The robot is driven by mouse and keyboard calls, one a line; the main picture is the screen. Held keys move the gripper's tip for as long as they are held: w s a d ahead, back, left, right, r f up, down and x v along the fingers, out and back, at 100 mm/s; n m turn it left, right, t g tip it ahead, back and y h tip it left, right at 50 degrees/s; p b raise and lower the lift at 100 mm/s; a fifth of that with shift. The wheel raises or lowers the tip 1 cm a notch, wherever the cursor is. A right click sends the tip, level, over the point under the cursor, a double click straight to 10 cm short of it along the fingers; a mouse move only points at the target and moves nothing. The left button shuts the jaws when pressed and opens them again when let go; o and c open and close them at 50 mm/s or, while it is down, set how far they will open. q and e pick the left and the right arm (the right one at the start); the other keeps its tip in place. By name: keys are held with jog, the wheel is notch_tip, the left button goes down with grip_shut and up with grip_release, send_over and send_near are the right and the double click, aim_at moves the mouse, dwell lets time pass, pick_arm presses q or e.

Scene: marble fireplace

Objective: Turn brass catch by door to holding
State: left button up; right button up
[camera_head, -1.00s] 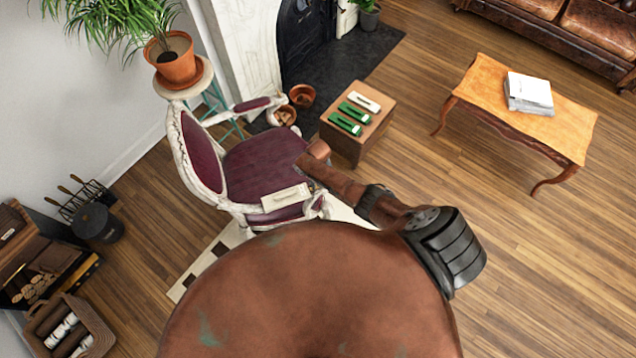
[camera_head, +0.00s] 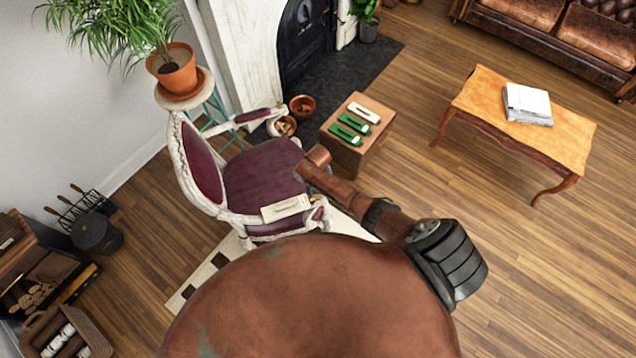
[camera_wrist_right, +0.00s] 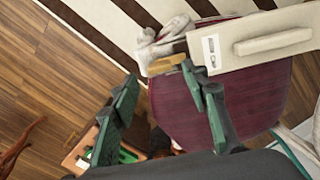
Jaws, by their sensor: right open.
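I cannot make out a brass catch for certain. A black iron door (camera_head: 305,35) stands in the white fireplace surround at the back. In the right wrist view a small yellow-tan block (camera_wrist_right: 166,64) lies near the fingertips, beside a cream box (camera_wrist_right: 255,45) with a label and a raised bar. This cream box (camera_head: 286,208) is at the front arm of the chair in the head view. My left gripper is not in view.
The burgundy chair (camera_head: 262,175) stands under my arm. A wooden box (camera_head: 352,142) holds white and green items. A potted plant (camera_head: 173,72) is at the left, a low table (camera_head: 480,110) at the right.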

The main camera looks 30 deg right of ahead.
notch_tip(320, 180, up, 9)
dwell(0.3)
jog(key=shift+f, duration=0.15)
dwell(0.3)
